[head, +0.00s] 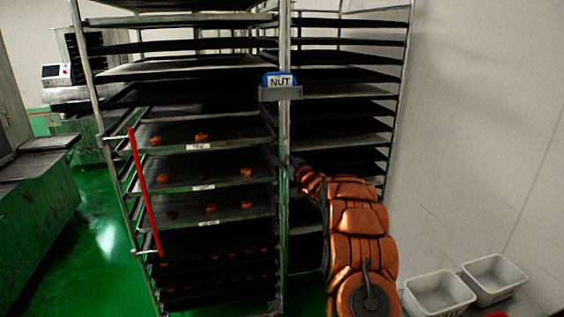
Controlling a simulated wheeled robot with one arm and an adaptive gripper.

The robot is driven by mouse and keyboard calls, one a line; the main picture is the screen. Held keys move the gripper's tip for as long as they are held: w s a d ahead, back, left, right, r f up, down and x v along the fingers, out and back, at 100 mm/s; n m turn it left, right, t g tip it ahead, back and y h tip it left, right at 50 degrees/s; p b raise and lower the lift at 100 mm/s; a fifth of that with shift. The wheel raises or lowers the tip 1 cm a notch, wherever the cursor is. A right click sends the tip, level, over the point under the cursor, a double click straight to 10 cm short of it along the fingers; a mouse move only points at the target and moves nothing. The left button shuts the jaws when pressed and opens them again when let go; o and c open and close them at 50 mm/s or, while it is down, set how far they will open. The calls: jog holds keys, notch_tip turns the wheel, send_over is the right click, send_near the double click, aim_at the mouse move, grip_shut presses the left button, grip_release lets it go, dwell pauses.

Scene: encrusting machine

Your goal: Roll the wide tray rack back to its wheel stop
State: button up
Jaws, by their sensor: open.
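The wide tray rack (286,210) fills the middle of the head view, upright, with metal posts and many dark trays. Several trays on its left side hold small orange-brown pieces. A blue and white NUT sign (279,81) sits on its front middle post. A red bar (145,190) runs down the left side. My gripper (292,163) is small and dark at the end of my copper arm, by the middle post below the sign. It is open; I cannot tell whether it touches the post. The rack's wheels and the wheel stop are not visible.
A white wall (480,130) stands close on the right. Two white baskets (440,293) sit at the lower right. A green machine (40,220) and a unit with a control panel (56,73) stand on the left. Green floor (100,235) is clear between them and the rack.

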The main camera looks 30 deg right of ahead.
jog(key=s, duration=1)
jog(key=shift+s+a, duration=0.3)
jog(key=shift+s, duration=0.1)
jog(key=s+a+f+m+g+h, duration=0.1)
jog(key=s+a+f+g, duration=0.1)
jog(key=s+a+g, duration=1.4)
jog(key=s+a, duration=0.4)
jog(key=s, duration=0.8)
jog(key=s+a+f+n+g+y, duration=0.1)
jog(key=s+a, duration=0.4)
jog(key=s, duration=0.9)
jog(key=s+a+f+g+y, duration=0.1)
jog(key=s+a, duration=0.5)
jog(key=s, duration=0.8)
jog(key=shift+s+a+n+g, duration=0.3)
jog(key=shift+s+g, duration=0.05)
jog(key=shift+g, duration=0.55)
jog(key=shift+f, duration=0.1)
jog(key=shift+c, duration=0.3)
